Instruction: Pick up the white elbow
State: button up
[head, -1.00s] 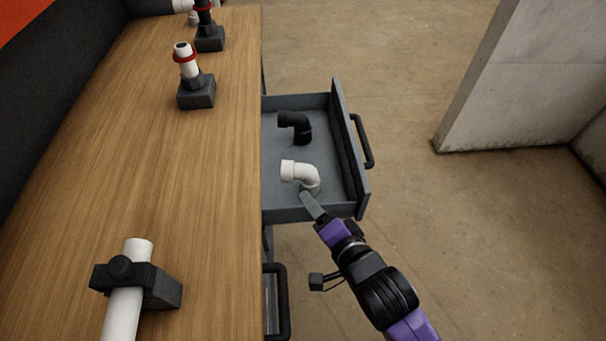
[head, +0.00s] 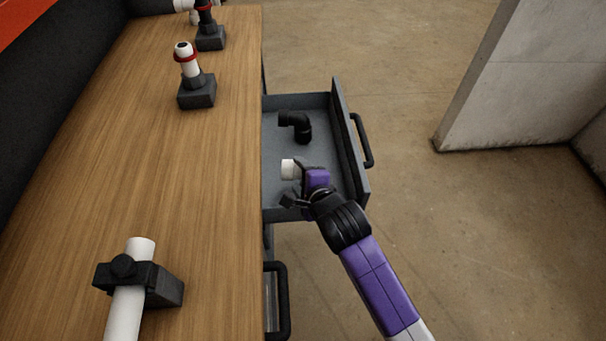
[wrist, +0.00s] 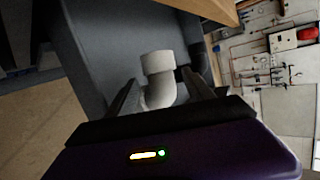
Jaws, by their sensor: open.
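The white elbow (head: 288,169) lies in the open grey drawer (head: 283,109). In the head view only its left end shows; my gripper (head: 298,178) hides the rest. In the wrist view the white elbow (wrist: 160,78) stands between the two dark fingers of my gripper (wrist: 160,88), one finger on each side. The fingers are open, and I cannot tell whether either touches the elbow. A black elbow (head: 297,124) lies farther back in the same drawer.
The wooden bench top (head: 150,170) runs along the drawer's left side. It carries a clamped white pipe (head: 125,305) and a white pipe stub with a red ring (head: 187,62). The drawer front with its handle (head: 362,142) stands to the right. The floor beyond is clear.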

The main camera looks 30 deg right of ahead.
aim_at(298, 173)
jog(key=shift+x, duration=1.55)
jog(key=c, duration=1.2)
jog(key=shift+r, duration=0.1)
